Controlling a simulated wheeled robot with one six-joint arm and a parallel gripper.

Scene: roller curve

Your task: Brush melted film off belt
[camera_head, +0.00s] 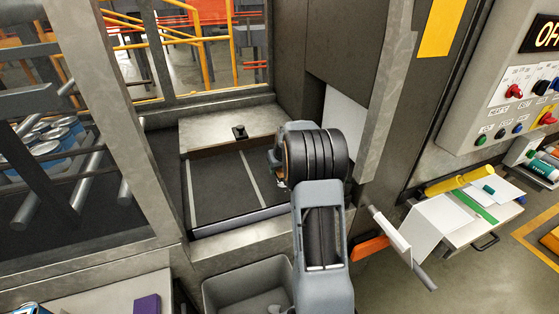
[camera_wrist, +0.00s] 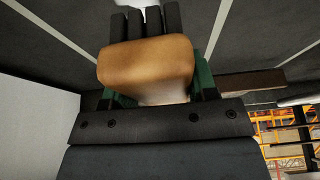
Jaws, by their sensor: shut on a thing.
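The dark belt (camera_head: 222,185) lies inside the machine's frame in the head view, with two pale strips, likely film, across it: a left strip (camera_head: 194,190) and a right strip (camera_head: 251,179). In the wrist view the belt (camera_wrist: 270,25) fills the background, and pale strips (camera_wrist: 55,30) cross it. My gripper (camera_wrist: 152,85), with dark green fingers, is shut on a tan block with dark tufts, apparently the brush (camera_wrist: 145,60). My arm reaches over the belt's right side and hides the gripper in the head view. Whether the bristles touch the belt cannot be told.
A metal post (camera_head: 385,90) stands right of my arm, and a slatted frame (camera_head: 120,120) at left. A grey bin (camera_head: 225,290) is below the opening. A control panel (camera_head: 515,90) and a drawer top with papers (camera_head: 450,215) are at right.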

